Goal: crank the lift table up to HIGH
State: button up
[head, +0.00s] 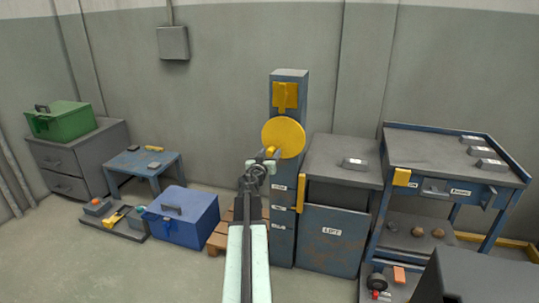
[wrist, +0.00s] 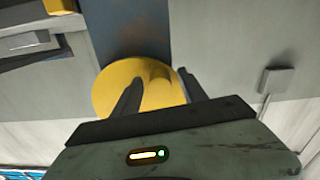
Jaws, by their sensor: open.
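The lift table (head: 322,181) has a grey top and a blue front marked LIFT. A blue column (head: 290,90) stands at its left with a round yellow crank wheel (head: 288,133), also in the wrist view (wrist: 110,92). A yellow crank handle (head: 268,153) sticks out from the wheel; it also shows in the wrist view (wrist: 154,76). My gripper (head: 258,168) is open at the handle. In the wrist view its fingers (wrist: 160,88) stand either side of the handle, with gaps visible. Whether the handle is fully between the fingertips is unclear.
Small labels (head: 279,209) run down the column, too small to read, beside a yellow pointer (head: 300,193) on the table's side. A blue workbench (head: 445,160) stands right. A blue box (head: 182,222), pallet (head: 222,235) and low blue table (head: 128,160) stand left. Front left floor is clear.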

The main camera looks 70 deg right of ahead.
grip_shut()
jog(key=shift+a, duration=0.1)
dwell(1.2)
